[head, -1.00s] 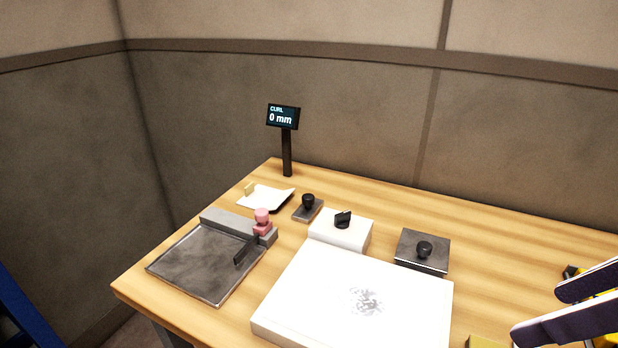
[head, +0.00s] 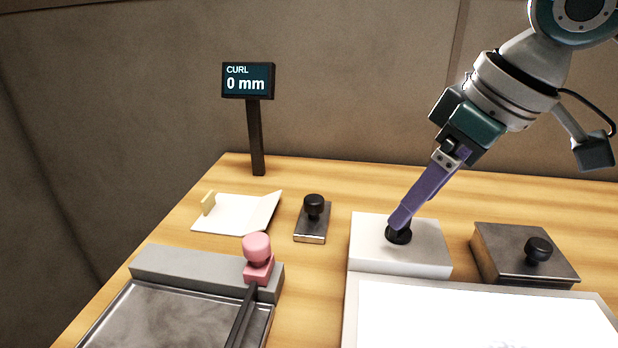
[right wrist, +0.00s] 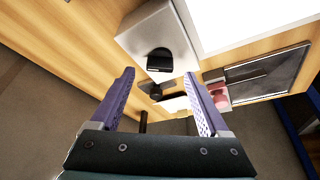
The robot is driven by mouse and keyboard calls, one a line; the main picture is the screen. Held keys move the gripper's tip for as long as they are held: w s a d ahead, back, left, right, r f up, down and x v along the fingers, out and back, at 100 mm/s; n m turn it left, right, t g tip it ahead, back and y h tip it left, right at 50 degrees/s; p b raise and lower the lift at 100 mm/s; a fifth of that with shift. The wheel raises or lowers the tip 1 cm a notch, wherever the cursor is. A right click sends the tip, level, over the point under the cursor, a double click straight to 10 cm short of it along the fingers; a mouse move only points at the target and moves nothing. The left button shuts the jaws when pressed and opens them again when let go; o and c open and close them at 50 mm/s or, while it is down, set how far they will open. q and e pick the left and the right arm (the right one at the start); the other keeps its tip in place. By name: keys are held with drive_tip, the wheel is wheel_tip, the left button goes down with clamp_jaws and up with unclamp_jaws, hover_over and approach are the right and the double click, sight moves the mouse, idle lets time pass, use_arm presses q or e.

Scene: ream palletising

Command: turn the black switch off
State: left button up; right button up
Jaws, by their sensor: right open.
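The black switch (head: 399,238) is a dark knob on top of a white box (head: 430,257) behind the bright white panel. My right gripper (head: 402,219) reaches down from the upper right, its purple fingertips at the switch and covering part of it. In the right wrist view the two fingers are spread apart, and the black switch (right wrist: 160,58) shows between and just beyond the tips. Nothing is held. Whether a finger touches the knob I cannot tell. My left gripper is out of view.
A steel block with a black knob (head: 525,258) stands right of the white box. A small black-handled stamp (head: 314,208), a pink-knobbed piece (head: 257,262) and a grey tray (head: 160,320) lie to the left. A display (head: 248,82) reading "CURL 0 mm" stands behind.

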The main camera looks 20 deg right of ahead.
drive_tip(key=shift+x, duration=1.55)
drive_tip(key=shift+r, duration=0.1)
clamp_jaws()
